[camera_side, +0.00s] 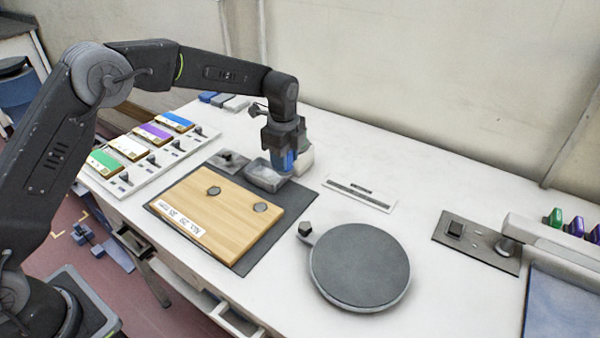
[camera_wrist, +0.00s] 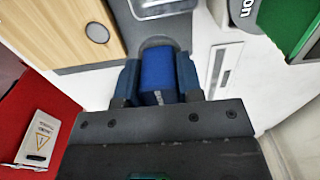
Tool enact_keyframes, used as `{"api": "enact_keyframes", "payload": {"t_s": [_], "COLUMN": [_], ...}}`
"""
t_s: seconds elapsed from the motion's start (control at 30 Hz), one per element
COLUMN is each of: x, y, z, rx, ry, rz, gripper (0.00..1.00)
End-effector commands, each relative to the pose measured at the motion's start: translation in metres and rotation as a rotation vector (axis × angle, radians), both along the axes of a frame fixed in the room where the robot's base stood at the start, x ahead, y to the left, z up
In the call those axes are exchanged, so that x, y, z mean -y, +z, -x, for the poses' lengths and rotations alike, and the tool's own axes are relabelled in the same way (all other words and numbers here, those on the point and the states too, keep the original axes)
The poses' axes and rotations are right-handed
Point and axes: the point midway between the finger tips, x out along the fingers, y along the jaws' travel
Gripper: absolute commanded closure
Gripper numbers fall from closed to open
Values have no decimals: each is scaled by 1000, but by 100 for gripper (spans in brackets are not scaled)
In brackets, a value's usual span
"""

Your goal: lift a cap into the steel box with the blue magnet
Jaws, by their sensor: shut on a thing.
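My gripper (camera_side: 284,162) is shut on the blue magnet (camera_wrist: 158,75), which sits between its two blue-grey fingers in the wrist view. In the side view it is at the back edge of the small steel box (camera_side: 264,179); part of the box also shows at the top of the wrist view (camera_wrist: 165,12). A grey rounded shape shows just beyond the magnet; I cannot tell whether they touch. Two dark round caps, a left one (camera_side: 213,191) and a right one (camera_side: 260,207), lie on the wooden board (camera_side: 205,222). No cap is visible on the magnet.
The board lies on a dark mat (camera_side: 243,264). A grey plate with a knob (camera_side: 229,160) is left of the box. A white block (camera_side: 304,157) stands close behind the gripper. A round grey plate (camera_side: 360,264) is at front right.

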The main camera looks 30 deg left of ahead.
Motion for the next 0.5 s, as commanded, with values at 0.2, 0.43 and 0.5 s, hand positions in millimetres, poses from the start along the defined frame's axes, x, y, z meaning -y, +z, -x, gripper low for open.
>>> {"api": "enact_keyframes", "payload": {"t_s": [0.2, 0.43, 0.5], "x": [-45, -65, -59], "y": [29, 42, 41], "z": [12, 22, 31], "rx": [3, 1, -1], "ry": [4, 0, -3], "rz": [0, 0, 0], "gripper": [95, 95, 95]}}
